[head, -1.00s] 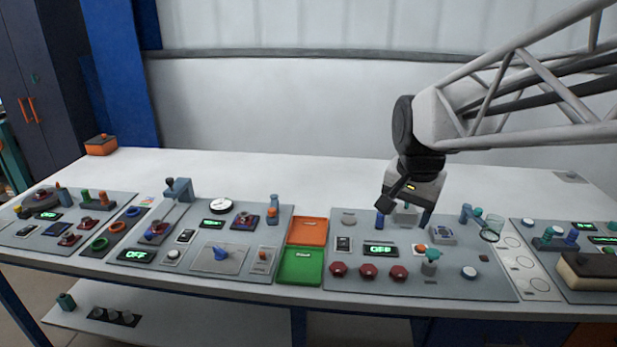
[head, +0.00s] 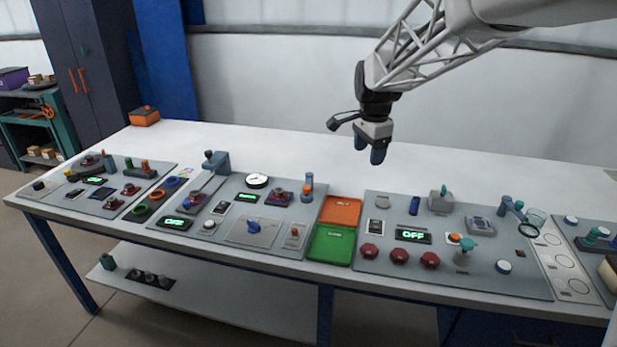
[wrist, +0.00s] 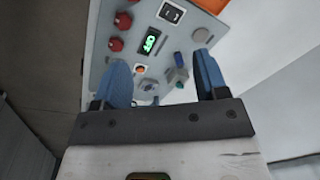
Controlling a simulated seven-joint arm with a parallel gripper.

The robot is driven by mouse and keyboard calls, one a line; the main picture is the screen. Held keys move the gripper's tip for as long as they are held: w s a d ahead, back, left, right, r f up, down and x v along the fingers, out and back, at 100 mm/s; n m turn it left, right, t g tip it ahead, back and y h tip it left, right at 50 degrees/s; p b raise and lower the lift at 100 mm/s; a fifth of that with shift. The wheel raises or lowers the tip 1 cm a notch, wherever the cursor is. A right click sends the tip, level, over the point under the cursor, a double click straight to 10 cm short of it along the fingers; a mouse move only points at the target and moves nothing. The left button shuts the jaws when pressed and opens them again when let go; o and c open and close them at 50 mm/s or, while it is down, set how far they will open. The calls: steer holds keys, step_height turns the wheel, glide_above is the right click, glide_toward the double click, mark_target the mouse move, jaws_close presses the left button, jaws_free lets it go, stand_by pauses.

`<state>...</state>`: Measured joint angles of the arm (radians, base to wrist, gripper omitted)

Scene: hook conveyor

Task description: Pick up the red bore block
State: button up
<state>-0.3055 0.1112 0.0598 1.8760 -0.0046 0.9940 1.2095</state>
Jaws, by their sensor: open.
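My gripper (head: 369,152) hangs high above the back of the table, open and empty. In the wrist view its two blue fingers stand apart (wrist: 162,78), with nothing between them but the panel beyond. Small red pieces sit on dark bases on the left panel: one red piece (head: 131,189), another nearer the front (head: 111,203). A further red piece (head: 281,197) sits on a dark base on the second panel. I cannot tell which of these is the red bore block; they are too small to show a bore. All are well left of my gripper.
Three dark red knobs (head: 399,256) line the right panel's front; some show in the wrist view (wrist: 119,33). An orange tray (head: 341,210) and green tray (head: 332,244) lie between panels. A lever post (head: 215,163) rises on the second panel. The white table's back is largely clear.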

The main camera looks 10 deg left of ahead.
steer(key=w+a+f+m, duration=0.2)
steer(key=w+a+f, duration=0.2)
steer(key=w+a, duration=0.25)
steer(key=w+a+f+m, duration=0.1)
steer(key=w+a+f, duration=0.35)
steer(key=a, duration=0.35)
steer(key=m+g, duration=0.1)
steer(key=m, duration=0.4)
glide_above(279, 189)
step_height(279, 189, down, 13)
steer(key=shift+s, duration=0.3)
steer(key=shift+d, duration=0.15)
steer(key=shift+f, duration=1.2)
steer(key=shift+s+f, duration=0.15)
steer(key=shift+f, duration=1.15)
steer(key=shift+s+f, duration=0.15)
steer(key=shift+f, duration=1.15)
steer(key=c, duration=1.2)
